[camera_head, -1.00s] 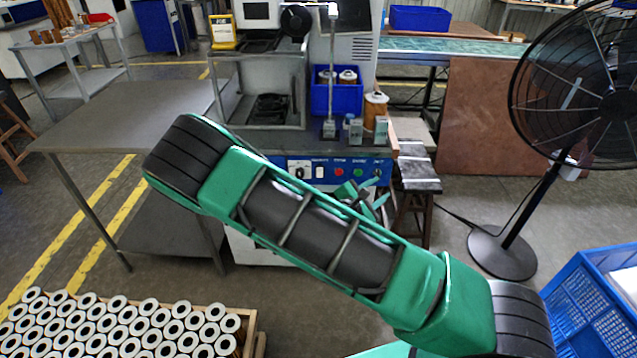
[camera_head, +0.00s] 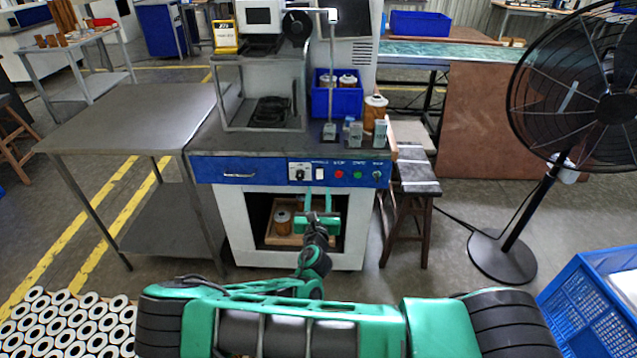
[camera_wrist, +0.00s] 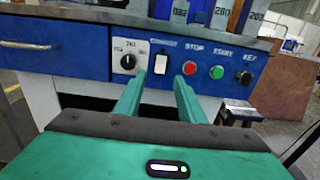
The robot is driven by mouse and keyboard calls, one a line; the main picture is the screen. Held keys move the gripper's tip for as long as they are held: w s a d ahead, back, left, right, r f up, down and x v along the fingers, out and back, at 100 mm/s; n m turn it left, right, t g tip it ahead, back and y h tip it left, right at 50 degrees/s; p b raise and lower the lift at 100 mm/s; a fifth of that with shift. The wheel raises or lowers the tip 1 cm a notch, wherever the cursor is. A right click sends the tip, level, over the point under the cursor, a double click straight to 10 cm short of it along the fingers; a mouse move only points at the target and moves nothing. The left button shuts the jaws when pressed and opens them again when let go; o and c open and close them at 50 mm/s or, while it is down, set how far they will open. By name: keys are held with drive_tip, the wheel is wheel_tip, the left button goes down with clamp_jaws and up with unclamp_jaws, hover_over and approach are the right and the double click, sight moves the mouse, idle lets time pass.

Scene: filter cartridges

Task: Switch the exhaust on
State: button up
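The blue control panel (camera_head: 270,174) is on the front of the workbench. In the wrist view it carries a rotary knob (camera_wrist: 128,62), a white rocker switch (camera_wrist: 161,66), a red STOP button (camera_wrist: 190,68), a green START button (camera_wrist: 217,72) and a black key switch (camera_wrist: 244,77). The label over the rocker is too small to read surely. My gripper (camera_wrist: 160,84) is open and empty, its fingers pointing at the panel, with the rocker framed between the fingertips. In the head view my gripper (camera_head: 318,208) is just below and in front of the panel.
Below the panel is an open cabinet with a wooden tray (camera_head: 285,239) and filter cartridges. A stool (camera_head: 412,185) and a black fan (camera_head: 505,250) stand to the right. A blue crate (camera_head: 590,300) is at lower right, and a side table (camera_head: 130,115) at left.

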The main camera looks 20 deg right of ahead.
sight(320, 176)
drive_tip(key=x, duration=0.7)
drive_tip(key=shift+w, duration=0.1)
clamp_jaws()
